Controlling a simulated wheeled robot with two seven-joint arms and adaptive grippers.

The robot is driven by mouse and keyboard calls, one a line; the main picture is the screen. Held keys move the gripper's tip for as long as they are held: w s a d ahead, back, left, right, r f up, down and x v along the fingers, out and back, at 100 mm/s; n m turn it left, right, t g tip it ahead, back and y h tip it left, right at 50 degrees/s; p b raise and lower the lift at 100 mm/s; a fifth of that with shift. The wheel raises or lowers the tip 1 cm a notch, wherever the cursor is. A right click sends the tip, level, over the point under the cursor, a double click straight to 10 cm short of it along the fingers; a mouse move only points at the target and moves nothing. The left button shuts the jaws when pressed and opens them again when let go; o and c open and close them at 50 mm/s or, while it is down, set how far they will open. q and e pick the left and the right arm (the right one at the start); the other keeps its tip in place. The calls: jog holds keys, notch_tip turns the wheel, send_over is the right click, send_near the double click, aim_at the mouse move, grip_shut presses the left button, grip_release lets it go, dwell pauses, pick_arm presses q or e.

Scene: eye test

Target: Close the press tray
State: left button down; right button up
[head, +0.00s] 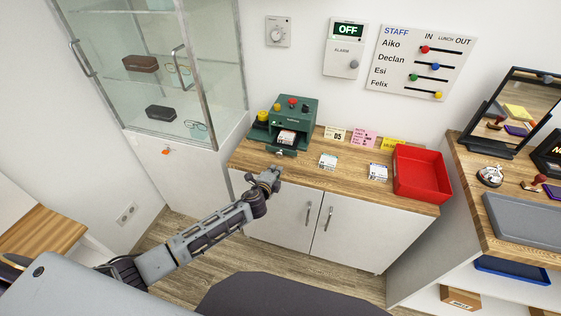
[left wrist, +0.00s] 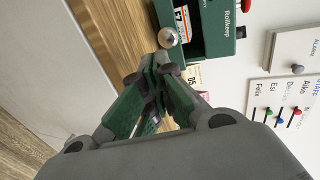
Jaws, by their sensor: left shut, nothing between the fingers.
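The green press (head: 297,108) stands at the left end of the wooden counter, with a red button on top and yellow parts at its left. Its tray (head: 269,146) sticks out at the front, with a white printed card (head: 287,138) in it and a round knob (head: 280,153) on its front. In the left wrist view the press (left wrist: 234,45), the card (left wrist: 182,22) and the silvery knob (left wrist: 168,37) show close ahead. My left gripper (head: 273,174) is shut and empty, just in front of the knob and apart from it; its fingertips (left wrist: 160,78) show closed together.
A glass cabinet (head: 160,80) rises at the left. A desk with a grey tray (head: 525,220) is at the right. White cupboard doors (head: 290,213) are below the counter.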

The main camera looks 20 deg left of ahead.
pick_arm(q)
jog(key=shift+x, duration=1.45)
jog(key=shift+w+d, duration=0.1)
jog(key=shift+w, duration=1.95)
